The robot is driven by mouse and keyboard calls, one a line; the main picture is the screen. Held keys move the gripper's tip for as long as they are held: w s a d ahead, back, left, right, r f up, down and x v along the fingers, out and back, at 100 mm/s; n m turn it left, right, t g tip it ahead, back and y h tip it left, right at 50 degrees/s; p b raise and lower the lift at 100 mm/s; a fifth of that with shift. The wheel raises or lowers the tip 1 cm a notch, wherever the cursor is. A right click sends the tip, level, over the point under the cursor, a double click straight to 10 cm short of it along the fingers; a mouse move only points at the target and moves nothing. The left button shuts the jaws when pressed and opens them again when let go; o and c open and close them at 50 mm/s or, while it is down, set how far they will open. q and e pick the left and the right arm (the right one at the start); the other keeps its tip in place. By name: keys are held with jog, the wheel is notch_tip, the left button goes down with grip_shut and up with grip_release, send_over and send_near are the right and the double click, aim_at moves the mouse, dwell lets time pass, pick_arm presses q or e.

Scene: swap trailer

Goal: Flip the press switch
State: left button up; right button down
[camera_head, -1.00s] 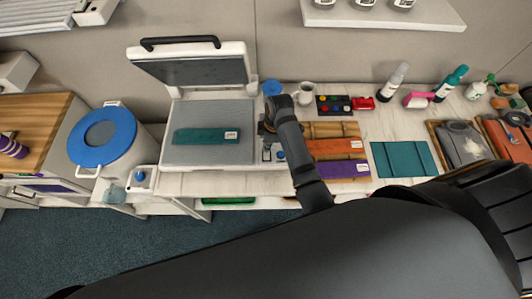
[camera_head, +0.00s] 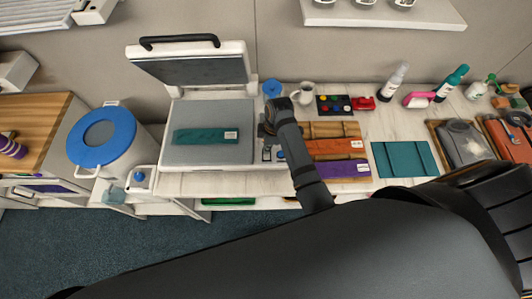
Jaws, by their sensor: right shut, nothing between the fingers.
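The press (camera_head: 212,163) stands open on the white worktop. Its lid (camera_head: 195,68) with a black handle is tilted up at the back. A teal folded cloth (camera_head: 195,136) with a white label lies on its grey plate. At the press's right edge is a small control panel (camera_head: 267,154) with a switch and a blue button. My right gripper (camera_head: 266,133) is shut and empty, pointing down just behind this panel. Whether it touches the switch is too small to tell. My right arm hides part of the area right of the panel. My left gripper is out of view.
Folded orange (camera_head: 333,147) and purple (camera_head: 340,170) cloths lie right of my wrist, with a mug (camera_head: 305,91) and paint tray (camera_head: 333,104) behind. Bottles line the back right.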

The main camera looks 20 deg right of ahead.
notch_tip(320, 180, up, 3)
jog(key=shift+f+p, duration=0.2)
jog(key=shift+p, duration=0.8)
jog(key=shift+r, duration=2.2)
